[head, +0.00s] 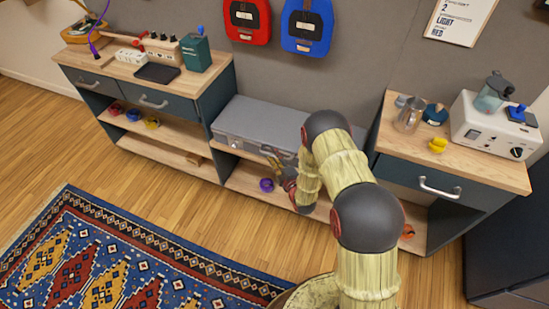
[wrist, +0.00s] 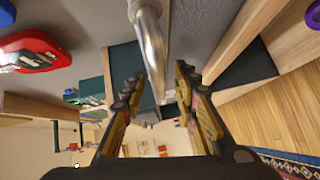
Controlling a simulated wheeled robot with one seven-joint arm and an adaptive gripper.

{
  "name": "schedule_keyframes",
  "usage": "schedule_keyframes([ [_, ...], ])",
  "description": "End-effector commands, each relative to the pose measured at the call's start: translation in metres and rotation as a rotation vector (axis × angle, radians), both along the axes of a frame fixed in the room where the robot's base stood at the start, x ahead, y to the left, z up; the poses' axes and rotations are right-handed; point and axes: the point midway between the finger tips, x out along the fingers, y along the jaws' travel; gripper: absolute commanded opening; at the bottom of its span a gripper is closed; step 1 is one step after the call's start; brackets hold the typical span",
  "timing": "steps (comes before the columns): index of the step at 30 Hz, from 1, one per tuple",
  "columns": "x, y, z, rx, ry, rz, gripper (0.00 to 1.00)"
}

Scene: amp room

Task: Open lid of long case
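The long grey case (head: 262,120) lies with its lid shut on the low middle unit, between the two cabinets. My arm hides its right part. My gripper (head: 273,158) is at the front of the case, and its fingers are small in the head view. In the wrist view my gripper (wrist: 156,78) is open, with its two fingers apart. A shiny metal handle bar (wrist: 151,40) runs into the space between them. I cannot tell whether either finger touches it.
A left cabinet (head: 152,99) and a right cabinet (head: 440,187) flank the case. A purple ring (head: 267,184) lies on the shelf below. A red holder (head: 247,20) and a blue holder (head: 306,25) hang on the wall above. A patterned rug (head: 110,265) covers the floor in front.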

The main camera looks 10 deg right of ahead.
Motion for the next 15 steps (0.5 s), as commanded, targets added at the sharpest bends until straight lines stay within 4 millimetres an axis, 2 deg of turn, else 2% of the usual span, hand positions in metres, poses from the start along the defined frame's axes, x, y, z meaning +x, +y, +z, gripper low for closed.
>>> schedule_keyframes([
  [9,0.0036,0.001,-0.0001,0.001,0.0,0.0,0.3],
  [15,0.0035,0.0009,0.0,0.001,0.0,0.0,0.19],
])
